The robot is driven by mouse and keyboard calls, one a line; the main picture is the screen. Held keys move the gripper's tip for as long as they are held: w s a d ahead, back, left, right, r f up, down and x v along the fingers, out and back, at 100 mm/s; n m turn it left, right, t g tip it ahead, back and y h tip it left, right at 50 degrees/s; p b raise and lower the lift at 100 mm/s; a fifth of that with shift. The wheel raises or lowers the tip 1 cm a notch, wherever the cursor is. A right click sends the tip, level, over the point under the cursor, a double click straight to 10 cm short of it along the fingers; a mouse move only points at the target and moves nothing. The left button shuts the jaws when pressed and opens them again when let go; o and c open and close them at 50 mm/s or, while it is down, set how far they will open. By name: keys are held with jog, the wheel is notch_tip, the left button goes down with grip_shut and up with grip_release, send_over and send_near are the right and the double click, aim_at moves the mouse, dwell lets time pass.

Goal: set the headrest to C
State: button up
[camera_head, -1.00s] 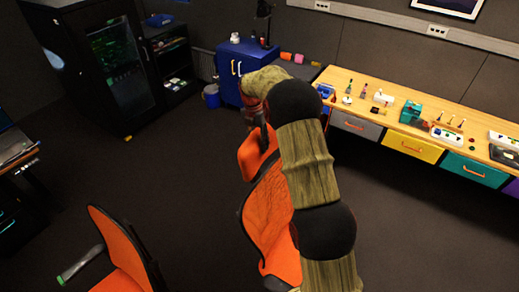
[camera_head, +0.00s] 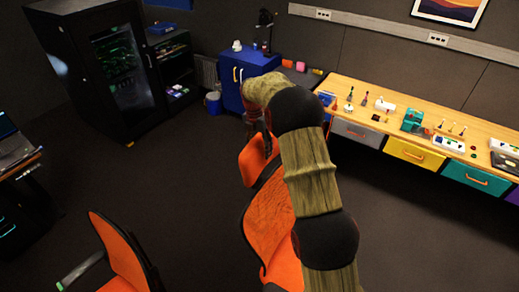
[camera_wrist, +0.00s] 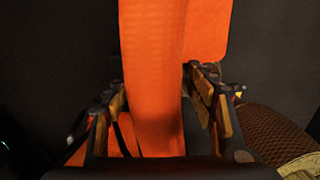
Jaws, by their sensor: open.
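An orange office chair stands below my arm in the head view. Its small orange headrest (camera_head: 251,163) sits above the larger orange backrest (camera_head: 268,222), which my arm partly covers. My gripper (camera_head: 262,132) is at the top of the headrest, mostly hidden behind my wrist. In the wrist view my gripper (camera_wrist: 156,88) is open, one finger on each side of an orange padded part (camera_wrist: 155,60), apparently the headrest. A gap shows at the right finger; contact on the left is unclear. Another orange panel (camera_wrist: 210,30) shows behind. No position letters are readable.
A second orange chair (camera_head: 125,260) stands at the lower left. A workbench (camera_head: 360,92) with coloured drawers runs along the right wall. A blue cabinet (camera_head: 250,67) and a black glass-door cabinet (camera_head: 122,70) stand at the back. Dark floor (camera_head: 170,190) between is clear.

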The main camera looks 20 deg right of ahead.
jog(key=r, duration=0.8)
jog(key=w+r, duration=0.1)
jog(key=r, duration=0.3)
jog(key=shift+w+a, duration=0.1)
jog(key=shift+a, duration=0.3)
jog(key=shift+a+b, duration=0.15)
jog(key=shift+b, duration=0.15)
jog(key=s+a+m+t+b, duration=0.2)
jog(key=s+a+m+b, duration=0.2)
jog(key=s+m+b, duration=0.55)
jog(key=s+a+m+t+b, duration=0.2)
jog(key=s+a+m+b, duration=0.3)
jog(key=s, duration=0.8)
jog(key=s+a+f+m+t+b, duration=0.2)
jog(key=s+f+m+b, duration=0.8)
jog(key=s+f, duration=0.8)
jog(key=s+a+b, duration=0.1)
jog(key=s+b, duration=0.2)
jog(key=shift+a+t+y+b, duration=0.2)
jog(key=shift+t+y+b, duration=0.15)
jog(key=shift+t+y, duration=0.05)
